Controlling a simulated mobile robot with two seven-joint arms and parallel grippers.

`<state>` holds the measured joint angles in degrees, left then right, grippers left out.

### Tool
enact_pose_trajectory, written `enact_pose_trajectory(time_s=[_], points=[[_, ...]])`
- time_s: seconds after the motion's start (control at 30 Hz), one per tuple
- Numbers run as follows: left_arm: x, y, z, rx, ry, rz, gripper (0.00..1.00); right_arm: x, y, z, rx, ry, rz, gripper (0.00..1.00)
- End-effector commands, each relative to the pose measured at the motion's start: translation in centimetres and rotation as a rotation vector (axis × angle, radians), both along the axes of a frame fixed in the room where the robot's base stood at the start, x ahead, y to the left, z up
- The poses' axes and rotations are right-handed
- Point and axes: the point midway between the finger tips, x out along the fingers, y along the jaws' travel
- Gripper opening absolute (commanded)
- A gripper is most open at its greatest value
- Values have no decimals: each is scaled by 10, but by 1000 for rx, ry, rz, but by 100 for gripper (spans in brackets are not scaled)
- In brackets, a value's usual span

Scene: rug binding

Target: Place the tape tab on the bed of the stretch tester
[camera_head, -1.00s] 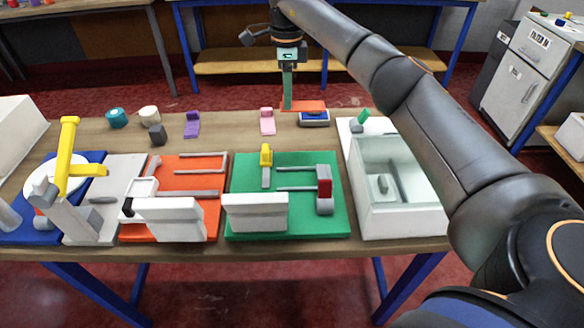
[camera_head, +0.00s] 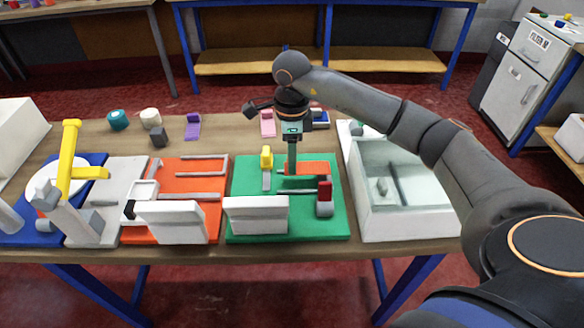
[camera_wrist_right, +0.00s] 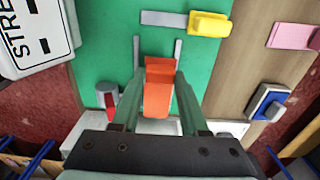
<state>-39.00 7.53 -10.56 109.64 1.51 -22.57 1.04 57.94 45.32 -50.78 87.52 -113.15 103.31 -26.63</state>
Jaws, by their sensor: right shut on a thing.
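The tape tab (camera_head: 308,168) is an orange-red strip with a raised grip. My right gripper (camera_head: 292,172) is shut on it, over the green stretch tester (camera_head: 242,180). In the right wrist view the tab (camera_wrist_right: 157,98) sits between the fingertips and lies over the space between two grey rails (camera_wrist_right: 178,50). I cannot tell whether it touches the bed. The tester has a yellow clamp (camera_head: 266,160) at its back left, a red-and-grey block (camera_head: 325,200) at right and a white panel (camera_head: 256,214) in front. My left gripper is not in view.
An orange fixture (camera_head: 210,213) stands left of the tester, and a white open bin (camera_head: 410,222) close to its right. Behind are a pink tab (camera_head: 267,124), a purple tab (camera_head: 193,126) and a blue-and-white pad (camera_head: 320,120). The wooden table between is mostly clear.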

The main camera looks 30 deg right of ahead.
Motion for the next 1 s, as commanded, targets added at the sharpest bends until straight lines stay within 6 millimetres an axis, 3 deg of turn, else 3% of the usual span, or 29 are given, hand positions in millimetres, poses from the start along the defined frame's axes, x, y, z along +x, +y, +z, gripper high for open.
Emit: enact_pose_trajectory(time_s=[0.33,0.7,0.73,1.0], points=[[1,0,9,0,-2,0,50,-6,4,-35,1,2,0,0],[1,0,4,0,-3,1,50,-5,3,-42,0,-1,1,0],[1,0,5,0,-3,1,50,-5,3,-41,0,-1,1,47],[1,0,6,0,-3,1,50,-6,3,-40,0,-1,1,74]])
